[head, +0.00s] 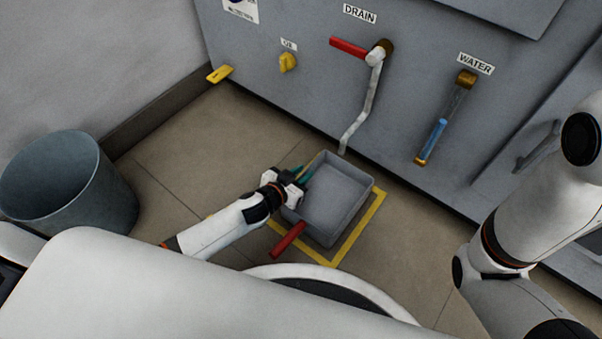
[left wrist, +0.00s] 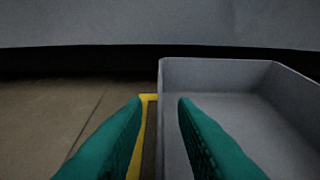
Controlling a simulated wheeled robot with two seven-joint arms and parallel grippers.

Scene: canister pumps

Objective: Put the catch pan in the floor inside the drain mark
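The grey catch pan (head: 345,187), an open box with a red handle (head: 288,240), sits on the floor below the drain spout. The yellow drain mark (head: 362,228) shows along its right and front sides; the body looks inside the visible lines, though the far side is partly hidden. My left gripper (head: 304,174) is at the pan's left wall. In the left wrist view its teal fingers (left wrist: 160,102) are apart, with the pan's left wall (left wrist: 161,120) between them, and a yellow line beside it. My right gripper is out of view.
The grey machine panel stands behind, with the red drain lever (head: 348,47), bent drain pipe (head: 362,110) and water gauge (head: 437,130). A grey bin (head: 68,180) stands at left. The floor left of the pan is mostly clear.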

